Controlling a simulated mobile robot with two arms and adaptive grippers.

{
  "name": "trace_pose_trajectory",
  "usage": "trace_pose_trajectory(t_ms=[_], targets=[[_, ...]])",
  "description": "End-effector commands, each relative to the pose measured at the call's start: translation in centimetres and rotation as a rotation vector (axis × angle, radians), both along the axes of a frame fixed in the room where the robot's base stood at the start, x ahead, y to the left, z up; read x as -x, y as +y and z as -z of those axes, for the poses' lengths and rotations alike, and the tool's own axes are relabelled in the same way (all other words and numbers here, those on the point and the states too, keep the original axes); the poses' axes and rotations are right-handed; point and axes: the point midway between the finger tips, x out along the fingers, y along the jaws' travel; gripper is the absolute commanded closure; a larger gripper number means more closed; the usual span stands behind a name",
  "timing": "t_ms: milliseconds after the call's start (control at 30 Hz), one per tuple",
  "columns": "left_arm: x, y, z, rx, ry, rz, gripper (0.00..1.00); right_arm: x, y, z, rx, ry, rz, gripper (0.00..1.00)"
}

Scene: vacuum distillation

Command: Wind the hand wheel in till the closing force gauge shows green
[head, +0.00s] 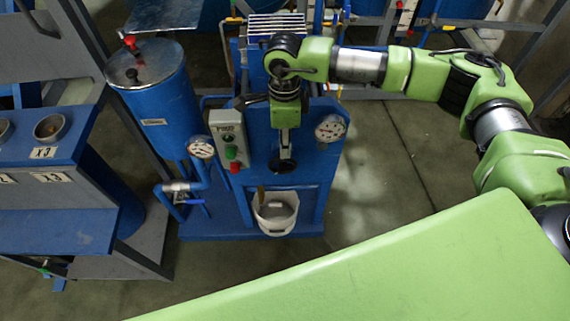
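My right arm comes in from the right and reaches over a blue machine (262,165). My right gripper (283,164) hangs down in front of the machine's face. Its fingers are small and dark here, and I cannot tell whether they are open or shut. I cannot make out the hand wheel; it may be hidden behind the gripper. A round white dial gauge (330,128) is on the machine right of the gripper. Another dial gauge (201,148) is on the pipework to the left. Their pointers and any green zone are too small to read. My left gripper is not in view.
A control box (228,140) with green and red buttons stands left of the gripper. A white bucket (275,213) sits below it. A blue tank (160,95) and a blue rack (52,220) with cups are at left. Floor (385,160) right of the machine is clear.

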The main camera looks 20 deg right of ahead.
Motion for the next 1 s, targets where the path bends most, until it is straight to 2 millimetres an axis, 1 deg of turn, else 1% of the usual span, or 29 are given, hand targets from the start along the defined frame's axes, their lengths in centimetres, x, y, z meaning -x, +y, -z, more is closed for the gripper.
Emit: trace_pose_trajectory(t_ms=[33,133,300,433,500,633,900,933,967,1000], targets=[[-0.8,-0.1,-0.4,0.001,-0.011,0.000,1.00,0.2,0.0,1.1,0.001,0.005,0.001,0.74],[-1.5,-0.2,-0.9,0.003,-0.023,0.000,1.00,0.1,0.0,3.3,0.001,0.005,0.002,0.74],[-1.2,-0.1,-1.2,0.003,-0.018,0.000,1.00,0.1,0.0,6.7,0.000,0.003,0.001,0.74],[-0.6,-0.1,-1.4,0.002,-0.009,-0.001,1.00,0.1,0.0,8.6,-0.001,0.003,0.001,0.74],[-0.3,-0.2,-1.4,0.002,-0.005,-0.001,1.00,0.1,0.1,9.3,-0.002,0.002,0.001,0.74],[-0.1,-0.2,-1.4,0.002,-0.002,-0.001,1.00,0.0,0.0,10.0,-0.001,0.000,0.000,0.74],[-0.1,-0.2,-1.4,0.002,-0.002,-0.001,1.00,0.0,0.0,10.1,-0.001,0.000,0.000,0.74],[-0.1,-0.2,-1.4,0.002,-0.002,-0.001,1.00,0.0,0.0,10.1,-0.001,0.000,0.000,0.79],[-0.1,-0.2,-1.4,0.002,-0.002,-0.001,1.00,0.0,0.0,10.1,-0.001,0.000,0.000,0.87],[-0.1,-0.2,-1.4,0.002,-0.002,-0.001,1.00,0.0,0.0,10.1,-0.001,0.000,0.000,0.97]])
